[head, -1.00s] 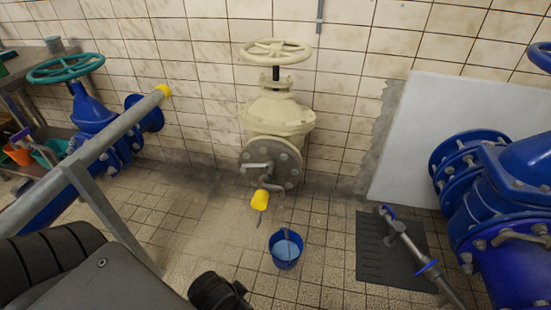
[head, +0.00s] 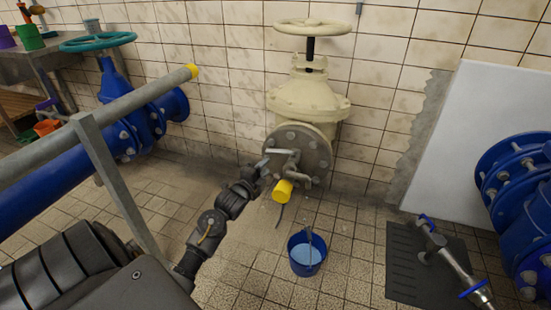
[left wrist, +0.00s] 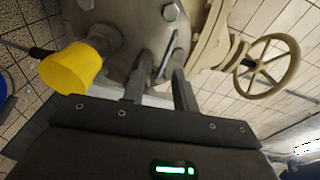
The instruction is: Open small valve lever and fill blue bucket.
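The small valve lever (head: 285,152) is a short grey bar on the round flange of the cream valve, above a bent pipe with a yellow end (head: 283,190). My left gripper (head: 264,168) reaches the lever from the lower left. In the left wrist view its two fingers (left wrist: 160,88) are apart, with the grey lever (left wrist: 168,58) showing between and beyond their tips; contact is unclear. The yellow end (left wrist: 72,68) is left of the fingers there. The blue bucket (head: 294,267) stands upright on the floor, right of and below the yellow end, light blue inside. My right gripper is out of view.
The cream valve has a large handwheel (head: 312,27). A grey railing (head: 120,200) crosses the left side. A dark mat (head: 405,275) with a metal pipe tool (head: 447,262) lies right of the bucket. Large blue pipework (head: 520,190) stands at far right.

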